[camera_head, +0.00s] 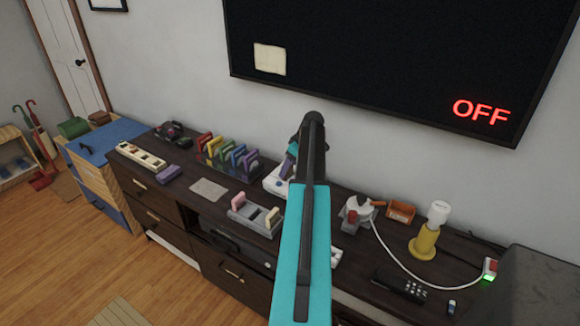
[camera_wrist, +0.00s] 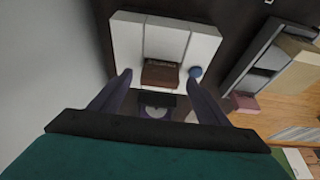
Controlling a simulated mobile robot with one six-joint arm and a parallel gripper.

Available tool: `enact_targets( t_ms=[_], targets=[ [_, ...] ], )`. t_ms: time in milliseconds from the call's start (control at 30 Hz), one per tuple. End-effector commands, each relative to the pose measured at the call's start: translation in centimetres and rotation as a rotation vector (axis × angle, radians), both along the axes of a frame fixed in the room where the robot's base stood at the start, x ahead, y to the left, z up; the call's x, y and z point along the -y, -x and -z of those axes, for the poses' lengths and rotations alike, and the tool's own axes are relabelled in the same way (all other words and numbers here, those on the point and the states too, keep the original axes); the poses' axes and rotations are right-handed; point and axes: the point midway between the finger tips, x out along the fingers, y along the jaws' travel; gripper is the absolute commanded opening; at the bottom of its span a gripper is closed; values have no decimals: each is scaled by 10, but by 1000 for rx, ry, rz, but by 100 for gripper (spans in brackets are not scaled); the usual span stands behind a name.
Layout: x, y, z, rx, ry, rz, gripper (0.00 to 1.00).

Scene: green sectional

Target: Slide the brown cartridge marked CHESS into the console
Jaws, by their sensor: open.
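The white console (camera_wrist: 202,48) lies below my gripper in the wrist view. In the head view it is the white box (camera_head: 272,184) on the dark cabinet, partly hidden by my arm. A brown cartridge (camera_wrist: 160,76) stands at the middle of the console in the wrist view; its label is too small to read, and I cannot tell how deep it sits. My gripper (camera_wrist: 158,80) is open, its purple fingers on either side of the brown cartridge with gaps showing. In the head view my gripper (camera_head: 291,155) is mostly hidden behind my arm.
A rack of coloured cartridges (camera_head: 228,158) stands left of the console. A grey holder (camera_head: 250,220) with pink and cream cartridges stands in front. A yellow lamp (camera_head: 424,240), a white cable and a remote (camera_head: 400,287) lie right. The wall screen (camera_head: 380,60) reads OFF.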

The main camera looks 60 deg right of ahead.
Motion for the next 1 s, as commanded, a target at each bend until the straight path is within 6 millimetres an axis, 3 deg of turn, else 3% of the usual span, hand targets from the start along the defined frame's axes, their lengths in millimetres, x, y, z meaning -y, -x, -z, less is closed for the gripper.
enact_targets(
  t_ms=[433,1000],
  targets=[
    [0,7,-14,0,1,0,69],
    [0,35,-83,1,1,2,69]
  ],
)
